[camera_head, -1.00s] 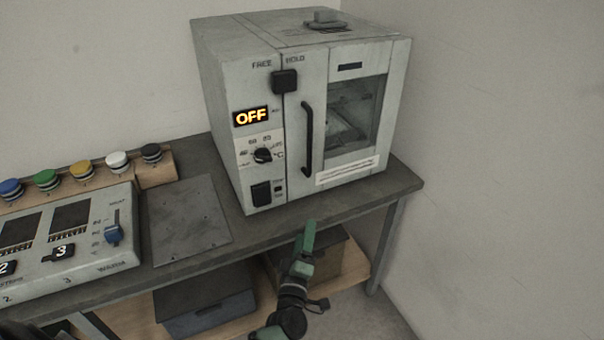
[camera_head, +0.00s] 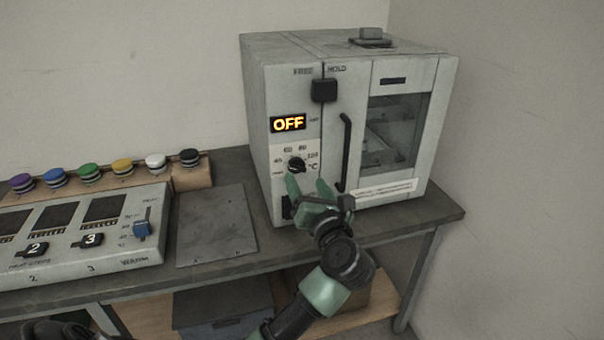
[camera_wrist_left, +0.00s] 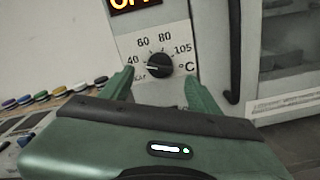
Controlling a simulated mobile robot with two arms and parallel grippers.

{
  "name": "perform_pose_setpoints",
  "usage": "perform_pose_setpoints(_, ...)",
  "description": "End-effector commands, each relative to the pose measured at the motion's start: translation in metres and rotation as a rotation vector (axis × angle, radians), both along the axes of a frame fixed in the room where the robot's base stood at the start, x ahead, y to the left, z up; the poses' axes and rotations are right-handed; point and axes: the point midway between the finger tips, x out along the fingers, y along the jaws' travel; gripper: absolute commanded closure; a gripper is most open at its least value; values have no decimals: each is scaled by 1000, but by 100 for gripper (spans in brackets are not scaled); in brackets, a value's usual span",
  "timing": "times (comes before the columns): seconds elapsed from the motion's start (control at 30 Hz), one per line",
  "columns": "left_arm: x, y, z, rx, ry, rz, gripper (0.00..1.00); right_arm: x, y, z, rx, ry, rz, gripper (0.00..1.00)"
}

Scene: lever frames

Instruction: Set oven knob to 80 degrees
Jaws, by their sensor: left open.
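The oven (camera_head: 345,110) is a grey box on the bench, with its display (camera_head: 288,123) reading OFF. Its black round knob (camera_head: 297,165) sits below the display, inside a dial marked 40, 60, 80 and 105. The knob also shows in the left wrist view (camera_wrist_left: 158,65), its pale mark towards the lower left, near the off end. My left gripper (camera_head: 307,186) is open, its green fingertips just below the knob in the head view. In the left wrist view the fingers (camera_wrist_left: 158,88) are spread to either side below the knob, not closed on it. My right gripper is not clearly in view.
A black vertical door handle (camera_head: 345,153) is right of the knob, and a black latch (camera_head: 324,90) is above. A control panel (camera_head: 75,235) and several coloured buttons (camera_head: 122,166) are at left. A flat plate (camera_head: 215,225) lies on the bench (camera_head: 440,214).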

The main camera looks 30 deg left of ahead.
Motion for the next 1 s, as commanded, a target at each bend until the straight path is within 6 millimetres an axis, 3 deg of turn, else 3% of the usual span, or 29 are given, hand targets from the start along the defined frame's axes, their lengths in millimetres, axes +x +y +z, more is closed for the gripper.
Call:
perform_pose_setpoints(0.3,30,35,1,7,2,1,38,-1,0,9,0,1,-1,24)
perform_pose_setpoints(0.67,34,40,0,4,2,0,38,-1,4,9,5,2,-3,24)
perform_pose_setpoints(0.9,34,40,0,4,2,0,100,-2,5,9,6,2,-3,24)
perform_pose_setpoints(1.0,34,40,0,6,3,0,100,-2,5,9,6,3,-3,24)
